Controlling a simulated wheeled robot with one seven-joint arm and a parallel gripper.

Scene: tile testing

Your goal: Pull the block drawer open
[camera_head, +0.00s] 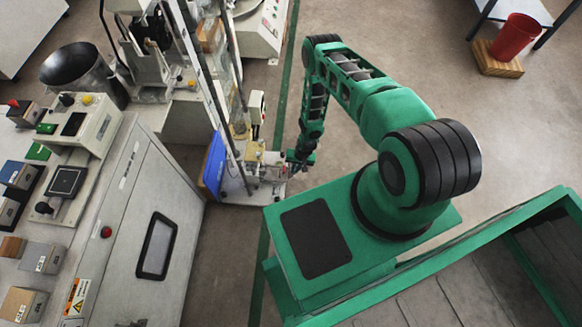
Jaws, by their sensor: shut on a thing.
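My green and black arm reaches down to a small test rig on the floor side of the bench. My gripper (300,161) is small in view at the right end of a cream and metal assembly (258,168), low on the rig. It is shut on a part at that end, which looks like the block drawer's front or handle. The fingers and the exact grip are too small and hidden to make out. I cannot tell how far the drawer is out. A blue panel (214,163) stands upright just left of the assembly.
A grey bench cabinet (150,200) with a dark window and several blocks on top fills the left. A metal bowl (75,68) stands at the back left. A red bucket (515,36) sits on a wooden base at the upper right. The floor right of my gripper is clear.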

